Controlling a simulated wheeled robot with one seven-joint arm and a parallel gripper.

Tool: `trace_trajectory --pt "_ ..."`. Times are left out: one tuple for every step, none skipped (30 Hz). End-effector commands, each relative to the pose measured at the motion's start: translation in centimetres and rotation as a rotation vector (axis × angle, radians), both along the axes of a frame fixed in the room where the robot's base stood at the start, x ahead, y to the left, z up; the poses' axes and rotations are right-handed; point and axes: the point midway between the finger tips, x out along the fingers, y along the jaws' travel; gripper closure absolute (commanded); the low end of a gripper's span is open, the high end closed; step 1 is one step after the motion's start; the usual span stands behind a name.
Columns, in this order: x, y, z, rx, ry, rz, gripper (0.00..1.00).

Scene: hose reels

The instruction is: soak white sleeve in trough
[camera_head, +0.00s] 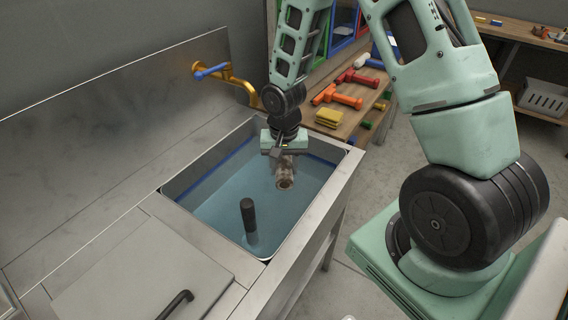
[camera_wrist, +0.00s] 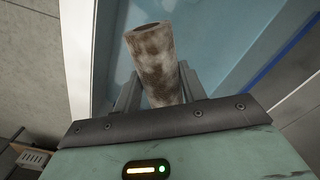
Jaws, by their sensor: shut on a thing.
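The sleeve (camera_wrist: 152,58) is a hollow tube, whitish with brown dirt or rust stains. My gripper (camera_wrist: 155,88) is shut on it, with one finger on each side, in the wrist view. In the head view the gripper (camera_head: 279,150) points down over the trough (camera_head: 318,210), and the sleeve (camera_head: 286,177) hangs below it with its open end showing. The trough is a steel basin filled with blue water (camera_head: 215,205). The sleeve is over the water near the trough's far right side; I cannot tell whether its lower end touches the water.
A dark upright cylinder (camera_head: 248,218) stands in the trough. A brass tap (camera_head: 225,74) with a blue handle is on the back wall. A wooden bench (camera_head: 352,118) with coloured tools stands behind the trough.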

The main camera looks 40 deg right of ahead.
Motion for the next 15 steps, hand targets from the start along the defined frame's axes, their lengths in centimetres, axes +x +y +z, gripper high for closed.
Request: trace_trajectory --pt "0.0 0.0 -1.1 0.0 0.0 0.0 0.82" --pt "0.0 0.0 -1.5 0.0 0.0 0.001 0.82" --pt "0.0 0.0 -2.0 0.0 0.0 0.001 0.82" --pt "0.0 0.0 -2.3 0.0 0.0 0.001 0.82" --pt "0.0 0.0 -2.7 0.0 0.0 0.001 0.82" --pt "0.0 0.0 -3.1 0.001 0.001 0.001 0.82" --pt "0.0 0.0 -3.5 0.001 0.001 0.001 0.82" --pt "0.0 0.0 -3.8 0.001 0.001 0.001 0.82" --pt "0.0 0.0 -4.3 0.001 0.001 0.001 0.82" --pt "0.0 0.0 -4.6 0.0 0.001 0.001 0.82" --pt "0.0 0.0 -4.9 0.0 0.001 0.001 0.82" --pt "0.0 0.0 -5.4 0.0 0.001 0.001 0.82" --pt "0.0 0.0 -5.7 0.0 0.001 0.002 0.82" --pt "0.0 0.0 -6.0 0.0 0.001 0.002 0.82" --pt "0.0 0.0 -6.5 0.0 0.001 0.002 0.82"
